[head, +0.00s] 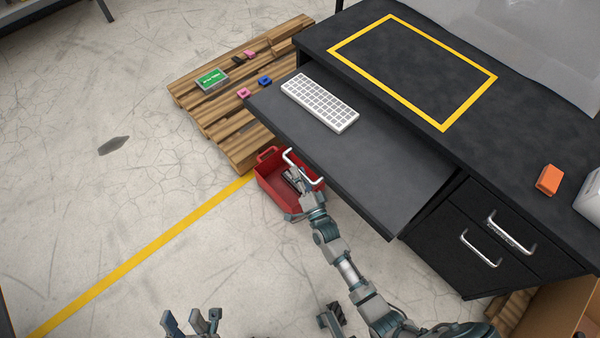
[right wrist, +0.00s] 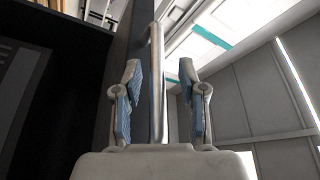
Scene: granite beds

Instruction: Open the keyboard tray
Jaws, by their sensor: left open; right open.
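The black keyboard tray (head: 385,184) stands well out from under the desk top, with a white keyboard (head: 320,101) lying on it. A pale bar handle (head: 304,167) is on the tray's front edge. My right gripper (head: 297,180) is at this handle, open. In the right wrist view the handle bar (right wrist: 157,95) runs between the two spread fingers of my right gripper (right wrist: 160,78), with a gap visible on its right side; contact on its left is unclear. My left gripper (head: 191,323) is open and empty, low over the floor, away from the tray.
A red bin (head: 268,185) stands on the floor below the handle. A wooden pallet (head: 232,135) with small items lies left of the desk. Two drawers with metal handles (head: 480,247) are at the right. An orange block (head: 549,180) lies on the desk top (head: 400,65). Floor at left is mostly clear.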

